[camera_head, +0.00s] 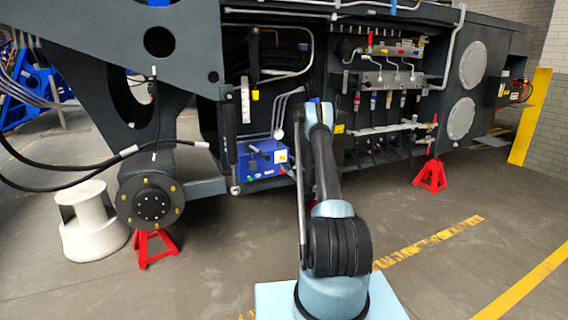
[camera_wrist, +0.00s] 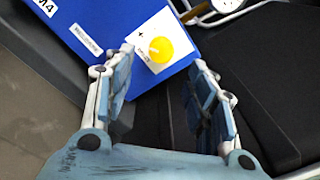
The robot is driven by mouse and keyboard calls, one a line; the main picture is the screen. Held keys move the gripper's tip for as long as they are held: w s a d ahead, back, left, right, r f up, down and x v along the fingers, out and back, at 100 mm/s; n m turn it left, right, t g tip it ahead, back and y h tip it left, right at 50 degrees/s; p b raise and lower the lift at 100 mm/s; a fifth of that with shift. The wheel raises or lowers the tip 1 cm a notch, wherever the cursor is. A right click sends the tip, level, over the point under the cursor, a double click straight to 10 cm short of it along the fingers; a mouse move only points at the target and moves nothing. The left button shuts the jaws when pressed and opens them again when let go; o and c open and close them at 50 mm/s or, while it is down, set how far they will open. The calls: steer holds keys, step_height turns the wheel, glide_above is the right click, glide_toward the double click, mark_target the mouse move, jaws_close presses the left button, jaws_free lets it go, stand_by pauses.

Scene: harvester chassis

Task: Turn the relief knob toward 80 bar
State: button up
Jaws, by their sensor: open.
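The relief knob (camera_wrist: 160,50) is a round yellow disc with a paler mark across it, on a white label plate (camera_wrist: 146,75) on a blue box (camera_wrist: 95,38). In the head view the blue box (camera_head: 255,166) is mounted low on the chassis, and the white plate (camera_head: 281,156) shows small at its right end. My gripper (camera_wrist: 164,60) is open, with one finger on each side of the plate in the wrist view and nothing between them. The knob appears beyond the fingertips; contact is not visible. In the head view my arm hides the gripper. The scale text is too small to read.
The dark chassis (camera_head: 205,88) surrounds the box, with hoses and a valve manifold (camera_head: 390,78) to the right. A black cylinder (camera_head: 229,130) stands left of the box. Red stands (camera_head: 431,176) hold up the chassis. A white step stool (camera_head: 92,222) is at left. The front floor is mostly clear.

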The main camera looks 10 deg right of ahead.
mark_target(283, 159)
steer(key=x, duration=0.8)
steer(key=shift+w, duration=0.15)
steer(key=c, duration=1.1)
